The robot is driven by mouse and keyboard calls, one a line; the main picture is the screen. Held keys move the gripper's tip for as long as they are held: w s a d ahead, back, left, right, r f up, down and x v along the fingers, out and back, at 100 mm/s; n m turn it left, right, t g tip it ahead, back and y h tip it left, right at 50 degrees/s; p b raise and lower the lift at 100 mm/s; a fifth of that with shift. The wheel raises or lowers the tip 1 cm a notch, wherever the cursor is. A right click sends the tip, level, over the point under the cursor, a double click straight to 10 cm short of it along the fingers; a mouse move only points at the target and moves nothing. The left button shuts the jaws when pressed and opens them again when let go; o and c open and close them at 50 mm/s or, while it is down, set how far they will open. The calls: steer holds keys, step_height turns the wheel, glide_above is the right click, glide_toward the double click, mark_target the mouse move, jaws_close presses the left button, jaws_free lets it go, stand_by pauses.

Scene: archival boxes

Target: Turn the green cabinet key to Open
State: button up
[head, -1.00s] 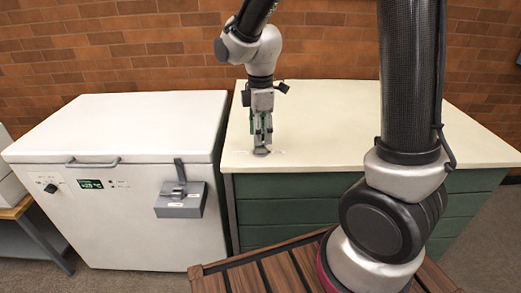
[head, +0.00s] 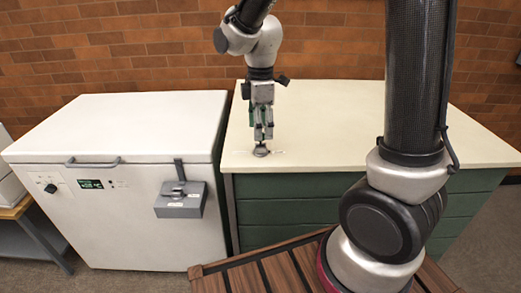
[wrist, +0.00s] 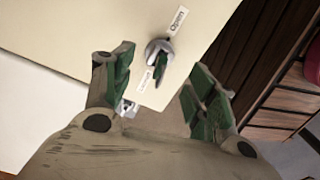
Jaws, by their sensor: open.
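The green key (wrist: 159,67) stands in a round grey lock (wrist: 158,47) on the cream top of the green cabinet (head: 290,187). A label reading "Open" (wrist: 177,22) lies beside the lock, at its upper right in the wrist view. A second, hard-to-read label (wrist: 146,80) lies on the opposite side, and the key points roughly toward that side. In the head view the lock (head: 261,151) sits near the cabinet's front edge. My gripper (head: 263,137) is just above it, pointing down. In the wrist view its green-padded fingers (wrist: 158,72) are apart, one on each side of the key, with no visible contact.
A white chest freezer (head: 120,115) with a grey latch box (head: 181,199) stands left of the cabinet. The rest of the cabinet top is clear. A brick wall (head: 150,45) is behind. A wooden slatted surface (head: 270,268) is in front.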

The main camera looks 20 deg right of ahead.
steer(key=shift+r, duration=3.5)
